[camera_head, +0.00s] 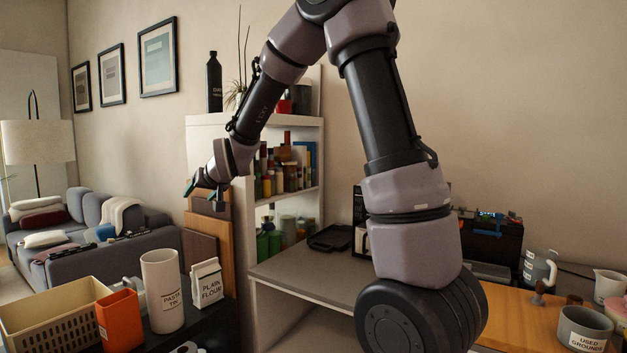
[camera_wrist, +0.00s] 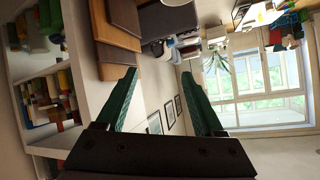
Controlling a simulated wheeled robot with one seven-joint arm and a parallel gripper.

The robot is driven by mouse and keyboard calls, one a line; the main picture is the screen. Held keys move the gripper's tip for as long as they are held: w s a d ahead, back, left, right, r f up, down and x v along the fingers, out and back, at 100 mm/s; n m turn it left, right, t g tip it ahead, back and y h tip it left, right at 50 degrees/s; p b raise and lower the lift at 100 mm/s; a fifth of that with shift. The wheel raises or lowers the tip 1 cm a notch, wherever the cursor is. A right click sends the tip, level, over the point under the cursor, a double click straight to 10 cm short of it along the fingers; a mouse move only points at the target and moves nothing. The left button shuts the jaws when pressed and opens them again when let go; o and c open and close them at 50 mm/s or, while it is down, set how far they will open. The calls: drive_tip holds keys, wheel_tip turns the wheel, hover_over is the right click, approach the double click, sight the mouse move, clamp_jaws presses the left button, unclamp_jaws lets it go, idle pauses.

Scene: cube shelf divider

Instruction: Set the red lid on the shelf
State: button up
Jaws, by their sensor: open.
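The white cube shelf (camera_head: 213,131) stands against the wall near the middle of the head view; it also shows on the left of the wrist view (camera_wrist: 28,73), turned sideways. Its upper and lower compartments hold books and jars. A small red object (camera_head: 284,106) is on the shelf's top; I cannot tell whether it is a lid. I cannot make out the red lid for certain in either view. My gripper (camera_head: 203,189) is in front of the shelf's left side, near upright wooden boards. In the wrist view its green fingers (camera_wrist: 158,78) are apart with nothing between them.
Wooden boards (camera_head: 222,203) stand against the shelf's left side. A grey counter (camera_head: 300,272) with a black tray (camera_head: 330,238) lies right of it. An orange box (camera_head: 118,318), a pasta tin (camera_head: 162,290) and a flour carton (camera_head: 207,284) stand at front left. Open air lies left of my gripper.

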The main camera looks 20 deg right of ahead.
drive_tip(key=s+d+r+m+g+h, duration=0.1)
drive_tip(key=s+d+r, duration=0.3)
drive_tip(key=s+d, duration=0.35)
drive_tip(key=s+d+r+m+g+h, duration=0.1)
drive_tip(key=s+d+r, duration=0.3)
drive_tip(key=s+d, duration=0.3)
drive_tip(key=s+d+m+g, duration=0.1)
drive_tip(key=s+d, duration=0.1)
drive_tip(key=s, duration=0.7)
drive_tip(key=s+d+m+g, duration=0.1)
drive_tip(key=s+d, duration=0.1)
drive_tip(key=s, duration=0.8)
drive_tip(key=shift+d+f+m, duration=0.15)
drive_tip(key=shift+d+m, duration=0.15)
drive_tip(key=shift+d, duration=0.05)
